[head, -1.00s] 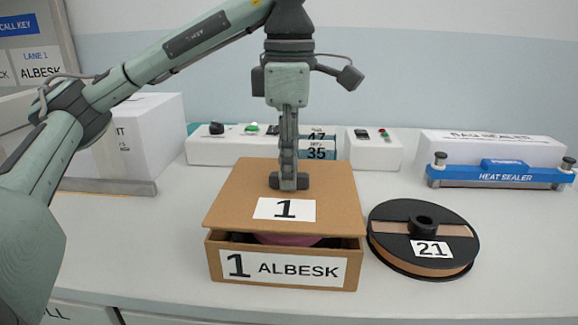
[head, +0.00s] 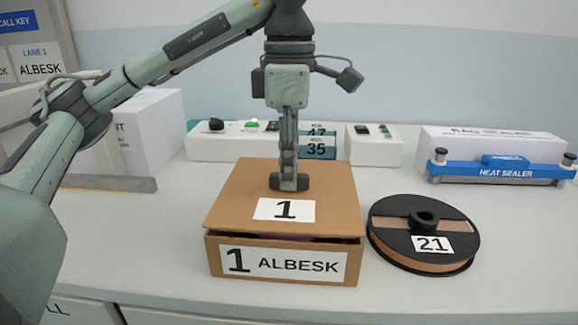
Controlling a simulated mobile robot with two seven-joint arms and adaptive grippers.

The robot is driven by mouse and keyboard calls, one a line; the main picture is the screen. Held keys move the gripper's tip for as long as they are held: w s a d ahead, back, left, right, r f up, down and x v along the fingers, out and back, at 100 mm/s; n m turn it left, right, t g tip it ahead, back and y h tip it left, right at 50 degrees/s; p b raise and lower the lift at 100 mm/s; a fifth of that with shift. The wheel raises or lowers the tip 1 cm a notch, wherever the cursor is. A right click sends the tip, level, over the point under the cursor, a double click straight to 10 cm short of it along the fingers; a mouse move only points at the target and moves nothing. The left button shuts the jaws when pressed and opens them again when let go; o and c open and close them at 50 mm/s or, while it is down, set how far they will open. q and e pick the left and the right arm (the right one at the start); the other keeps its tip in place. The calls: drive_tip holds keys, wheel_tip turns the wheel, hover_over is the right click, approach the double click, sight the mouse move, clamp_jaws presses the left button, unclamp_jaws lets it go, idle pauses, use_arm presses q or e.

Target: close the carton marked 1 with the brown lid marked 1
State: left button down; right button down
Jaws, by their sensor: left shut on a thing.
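The brown lid marked 1 (head: 236,210) lies over the top of the carton marked 1 (head: 213,262), whose front label reads "1 ALBESK". A narrow dark gap shows between the lid's front edge and the carton's front wall, with a sliver of something pink inside. My left gripper (head: 289,183) points straight down at the middle of the lid, behind its label, and is shut on the lid, seemingly by a dark knob or grip. The lid hides nearly all of the carton's inside. My right gripper is not in view.
A black reel marked 21 (head: 423,236) lies just right of the carton. A blue heat sealer (head: 500,172) stands at the back right. White control boxes (head: 373,150) and teal number displays (head: 318,148) line the back. The bench is clear left of the carton.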

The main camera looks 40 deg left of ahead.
use_arm(q)
drive_tip(key=shift+f+b, duration=0.5)
drive_tip(key=shift+f, duration=0.2)
drive_tip(key=c, duration=1.4)
unclamp_jaws()
drive_tip(key=shift+r, duration=0.1)
wheel_tip(320, 180, up, 12)
drive_tip(key=shift+f, duration=0.1)
